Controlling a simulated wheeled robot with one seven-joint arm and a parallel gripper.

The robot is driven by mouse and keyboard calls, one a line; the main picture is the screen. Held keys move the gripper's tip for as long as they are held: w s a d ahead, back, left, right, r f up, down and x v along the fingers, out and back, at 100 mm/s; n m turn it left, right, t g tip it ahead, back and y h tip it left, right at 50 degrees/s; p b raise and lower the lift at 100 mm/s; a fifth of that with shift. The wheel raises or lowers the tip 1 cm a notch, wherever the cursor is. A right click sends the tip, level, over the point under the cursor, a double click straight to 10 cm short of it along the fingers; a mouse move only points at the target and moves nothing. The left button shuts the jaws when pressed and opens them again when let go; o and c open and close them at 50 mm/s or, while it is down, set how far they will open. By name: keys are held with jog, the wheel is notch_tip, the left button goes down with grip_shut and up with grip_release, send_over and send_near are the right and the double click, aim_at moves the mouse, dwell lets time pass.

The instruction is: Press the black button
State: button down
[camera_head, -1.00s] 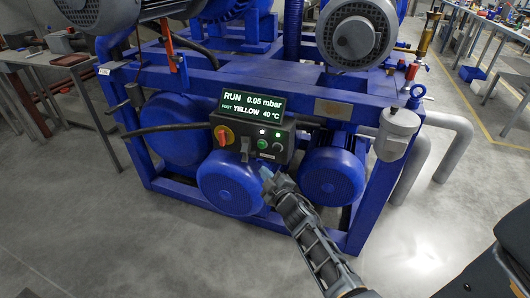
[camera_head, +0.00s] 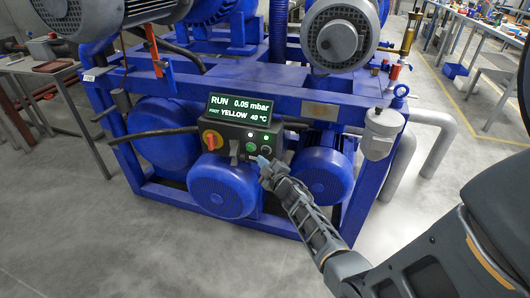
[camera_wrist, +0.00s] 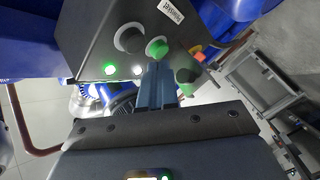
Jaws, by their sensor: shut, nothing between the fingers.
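The control box (camera_head: 240,137) stands on the blue frame below a lit display (camera_head: 240,110). In the wrist view, its panel carries a round black button (camera_wrist: 129,39) with a grey ring. A green button (camera_wrist: 157,47) is beside it. My gripper (camera_head: 261,162) is shut and empty, just below the panel's lower right. In the wrist view its blue fingertips (camera_wrist: 157,70) point toward the green button, off to one side of the black button; I cannot tell whether they touch anything.
A red-and-yellow rotary switch (camera_head: 211,140) is at the box's left. A dark lever (camera_head: 234,152) stands out from its front. Blue motors (camera_head: 222,187) lie below and beside it within the frame. The floor (camera_head: 190,255) in front is clear.

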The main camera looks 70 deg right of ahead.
jog(key=shift+d, duration=0.65)
jog(key=shift+d, duration=0.15)
dwell(1.5)
jog(key=shift+w+d, duration=0.1)
jog(key=shift+d, duration=0.15)
jog(key=shift+d, duration=0.5)
dwell(0.7)
jog(key=shift+a, duration=0.9)
jog(key=shift+s+a, duration=0.15)
jog(key=shift+a, duration=1.1)
jog(key=shift+s+a, duration=0.1)
jog(key=shift+a, duration=1.15)
